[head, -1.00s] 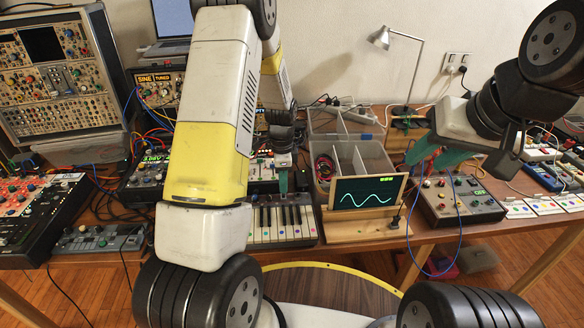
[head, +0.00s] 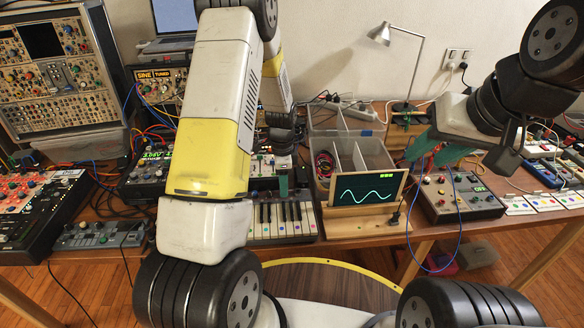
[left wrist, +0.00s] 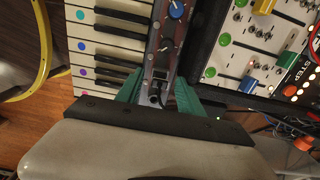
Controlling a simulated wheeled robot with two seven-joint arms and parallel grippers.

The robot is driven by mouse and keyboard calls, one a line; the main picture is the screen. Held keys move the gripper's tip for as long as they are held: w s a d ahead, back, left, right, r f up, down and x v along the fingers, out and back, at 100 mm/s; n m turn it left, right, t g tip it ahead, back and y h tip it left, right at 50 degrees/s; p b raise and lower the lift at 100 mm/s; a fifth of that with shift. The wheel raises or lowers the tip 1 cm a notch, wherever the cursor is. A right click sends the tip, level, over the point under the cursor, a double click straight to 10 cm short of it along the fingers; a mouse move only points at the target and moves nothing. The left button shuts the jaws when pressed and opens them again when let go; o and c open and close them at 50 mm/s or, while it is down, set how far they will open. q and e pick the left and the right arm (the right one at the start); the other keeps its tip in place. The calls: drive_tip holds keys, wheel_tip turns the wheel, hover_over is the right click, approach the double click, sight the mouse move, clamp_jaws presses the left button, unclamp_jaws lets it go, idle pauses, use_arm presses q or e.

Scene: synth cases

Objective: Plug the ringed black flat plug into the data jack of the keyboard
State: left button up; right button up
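The keyboard (head: 270,226) stands on the table below my left gripper (head: 284,182), mostly behind my left arm in the head view. Its keys with coloured dots also show in the left wrist view (left wrist: 105,48). In that view my left gripper (left wrist: 160,82) has its two green fingers apart, one on each side of the keyboard's knob panel. A small black and grey piece (left wrist: 157,92) lies between them; I cannot tell whether it is the ringed plug or a jack.
The wooden-framed wave screen (head: 367,189) stands right of the keyboard, before a clear divided bin (head: 348,140). The grey knobbed box (head: 462,200) has red and blue cables. A panel with coloured switches (left wrist: 255,45) adjoins the keyboard.

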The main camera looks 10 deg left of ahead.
sight(283, 201)
use_arm(q)
drive_tip(key=shift+r, duration=3.9)
drive_tip(key=shift+r, duration=0.15)
drive_tip(key=s+r+n+t+h, duration=0.1)
drive_tip(key=s+r+n+t, duration=0.15)
drive_tip(key=s+r, duration=0.4)
drive_tip(key=s+r+n+t, duration=0.1)
drive_tip(key=s+r+n, duration=0.25)
drive_tip(key=r, duration=0.65)
drive_tip(key=s+d+r+n+t, duration=0.1)
drive_tip(key=s+r+n, duration=0.3)
drive_tip(key=s, duration=0.3)
drive_tip(key=s+d+r+n+t+h, duration=0.1)
drive_tip(key=s+r+n, duration=0.3)
drive_tip(key=s, duration=0.3)
drive_tip(key=shift+s+t, duration=0.15)
drive_tip(key=shift+t, duration=0.2)
drive_tip(key=shift+d, duration=0.1)
